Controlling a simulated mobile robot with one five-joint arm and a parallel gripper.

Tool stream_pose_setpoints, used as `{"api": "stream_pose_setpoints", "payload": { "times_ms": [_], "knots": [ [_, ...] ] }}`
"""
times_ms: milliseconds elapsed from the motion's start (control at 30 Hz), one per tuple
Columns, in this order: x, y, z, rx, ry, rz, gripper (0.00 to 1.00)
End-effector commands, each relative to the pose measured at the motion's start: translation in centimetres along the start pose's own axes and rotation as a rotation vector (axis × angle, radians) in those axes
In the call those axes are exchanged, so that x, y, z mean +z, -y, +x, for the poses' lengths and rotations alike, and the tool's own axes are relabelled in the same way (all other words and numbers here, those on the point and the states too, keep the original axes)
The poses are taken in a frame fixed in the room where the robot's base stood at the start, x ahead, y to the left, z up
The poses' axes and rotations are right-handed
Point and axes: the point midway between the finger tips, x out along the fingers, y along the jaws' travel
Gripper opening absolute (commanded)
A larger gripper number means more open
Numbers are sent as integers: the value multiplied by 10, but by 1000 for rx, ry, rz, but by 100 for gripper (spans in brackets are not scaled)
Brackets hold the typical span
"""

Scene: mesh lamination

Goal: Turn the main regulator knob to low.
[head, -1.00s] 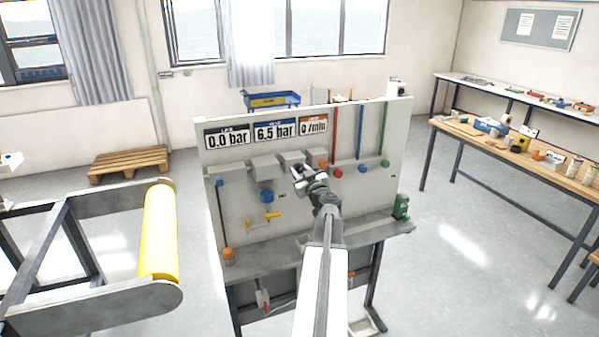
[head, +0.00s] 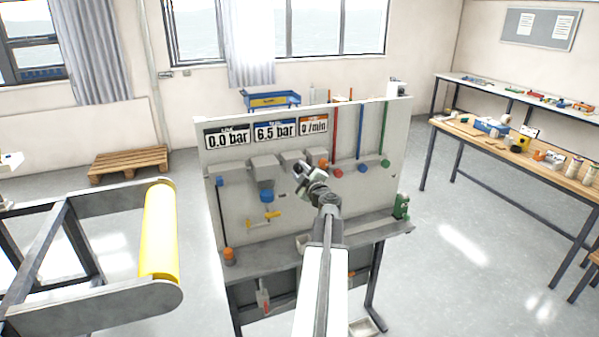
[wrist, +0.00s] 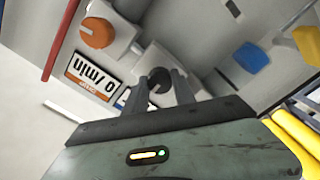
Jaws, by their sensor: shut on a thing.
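A dark round knob (wrist: 159,81) stands out from a grey housing on the upright panel (head: 345,190). My gripper (wrist: 159,76) is shut on this dark knob, one finger on each side of it. No label on the knob is readable. In the head view my gripper (head: 301,173) is at the middle of the panel and hides the knob. The displays (head: 270,130) above read 0.0 bar, 6.5 bar and 0 l/min.
An orange knob (wrist: 97,32) and a blue knob (wrist: 251,57) flank the held knob. A yellow handle (head: 262,218) sits below the blue knob. Red, blue and green pipes (head: 360,130) run up the right side. A ledge (head: 380,232) juts out below.

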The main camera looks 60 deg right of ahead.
Motion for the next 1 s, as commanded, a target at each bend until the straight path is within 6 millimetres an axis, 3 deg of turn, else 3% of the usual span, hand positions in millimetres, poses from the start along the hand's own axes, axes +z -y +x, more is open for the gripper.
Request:
{"api": "stream_pose_setpoints", "payload": {
  "times_ms": [567, 600, 633, 1000],
  "knots": [
    [-1, 1, 0, -2, -1, -30, 0],
    [-1, 1, 0, -2, -1, -30, 42],
    [-1, 1, 0, -2, -1, -29, 51],
    [0, 0, -2, 0, 0, -27, 53]
  ]
}}
